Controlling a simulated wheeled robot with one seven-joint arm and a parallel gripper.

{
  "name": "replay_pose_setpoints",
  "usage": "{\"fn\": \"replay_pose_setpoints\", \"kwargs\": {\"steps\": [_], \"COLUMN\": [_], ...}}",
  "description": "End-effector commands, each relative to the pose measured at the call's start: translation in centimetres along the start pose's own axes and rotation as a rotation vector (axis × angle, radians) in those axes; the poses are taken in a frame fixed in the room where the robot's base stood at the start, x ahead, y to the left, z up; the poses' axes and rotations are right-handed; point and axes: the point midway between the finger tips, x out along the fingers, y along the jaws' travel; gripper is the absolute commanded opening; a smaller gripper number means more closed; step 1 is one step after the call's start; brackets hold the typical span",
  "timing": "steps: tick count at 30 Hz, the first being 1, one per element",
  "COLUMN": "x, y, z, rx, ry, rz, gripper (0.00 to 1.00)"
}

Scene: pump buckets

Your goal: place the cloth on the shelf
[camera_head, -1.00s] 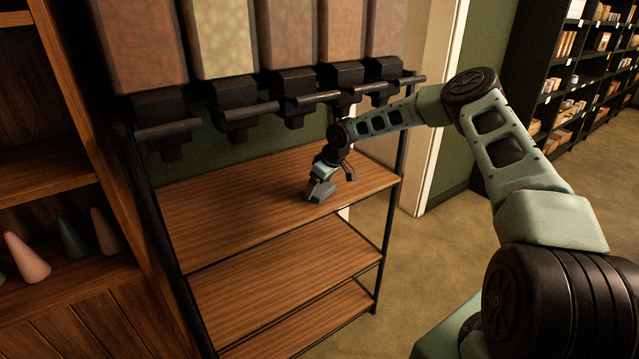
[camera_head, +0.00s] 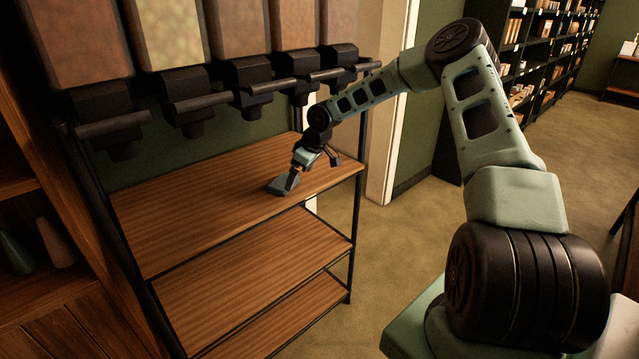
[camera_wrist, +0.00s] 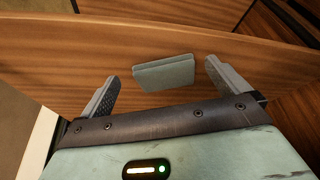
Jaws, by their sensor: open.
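The cloth (camera_head: 283,186) is a small, flat, folded grey-green piece. It lies on the top wooden board of the shelf (camera_head: 190,215), near its right part. In the wrist view the cloth (camera_wrist: 163,73) lies on the wood, just beyond and between my two fingers, apart from both. My gripper (camera_head: 312,172) is open and empty, just right of the cloth and close above the board. The cloth shows whole in the wrist view.
A row of dispensers with black spouts (camera_head: 255,90) and handle bars hangs over the back of the shelf. A thin black post (camera_head: 357,230) stands at its right front corner. Two lower boards (camera_head: 255,260) are bare. A wooden cabinet (camera_head: 30,200) stands at left.

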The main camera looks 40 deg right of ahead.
Motion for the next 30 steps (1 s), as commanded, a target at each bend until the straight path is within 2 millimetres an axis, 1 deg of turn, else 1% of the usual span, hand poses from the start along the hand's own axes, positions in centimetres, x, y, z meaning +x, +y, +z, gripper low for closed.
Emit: {"fn": "replay_pose_setpoints", "kwargs": {"steps": [1, 3, 6, 9, 12, 17, 19, 20, 23, 24, 26, 27, 29, 30], "x": [-0.3, -0.9, -1.6, -2.1, -2.5, -2.7, -2.7, -2.8, -3.2, -3.5, -4.2, -4.8, -5.8, -6.6], "y": [0.1, 0.1, 0.0, 0.0, 0.0, -0.2, -1.1, -1.9, -6.4, -8.9, -13.1, -16.0, -20.1, -22.7], "z": [1.3, 2.6, 4.2, 5.3, 6.1, 6.3, 5.9, 5.5, 3.8, 3.2, 2.4, 2.1, 2.0, 2.2], "rx": [0.000, 0.000, 0.001, 0.001, -0.001, -0.003, -0.014, -0.023, -0.070, -0.093, -0.130, -0.151, -0.179, -0.195], "ry": [-0.002, -0.003, -0.001, 0.000, 0.000, -0.001, -0.010, -0.018, -0.064, -0.091, -0.136, -0.165, -0.207, -0.233], "rz": [0.002, 0.003, 0.001, 0.001, 0.000, -0.001, -0.008, -0.013, -0.037, -0.048, -0.062, -0.069, -0.075, -0.076], "gripper": [1.00, 1.00, 1.00, 1.00, 1.00, 1.00, 1.00, 1.00, 1.00, 1.00, 1.00, 1.00, 1.00, 1.00]}}
